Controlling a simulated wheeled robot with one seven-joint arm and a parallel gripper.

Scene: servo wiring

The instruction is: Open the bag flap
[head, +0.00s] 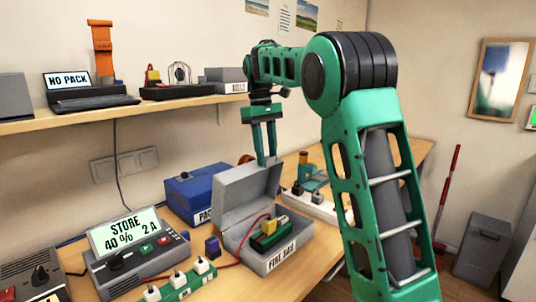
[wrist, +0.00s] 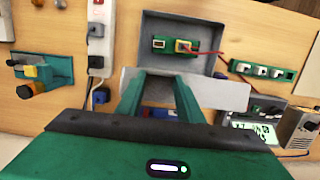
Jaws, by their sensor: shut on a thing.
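The grey fire bag (head: 292,253) is a box labelled "FIRE BAG" on the bench. Its flap (head: 246,194) stands raised at the back, tilted up from the hinge side. My gripper (head: 267,160) points down at the flap's upper edge and is shut on it. In the wrist view, the flap (wrist: 225,92) is a pale strip passing between the fingers of my gripper (wrist: 165,76). A green pack (head: 270,236) with a yellow connector lies inside the open bag, with a red lead running out; it also shows in the wrist view (wrist: 158,44).
A blue box (head: 196,187) stands behind and left of the bag. A charger (head: 130,246) reading "STORE 40% 2A" is to the left, with a green socket strip (head: 180,282) in front. A white power strip (head: 312,205) lies right of the bag. A shelf (head: 110,112) hangs above left.

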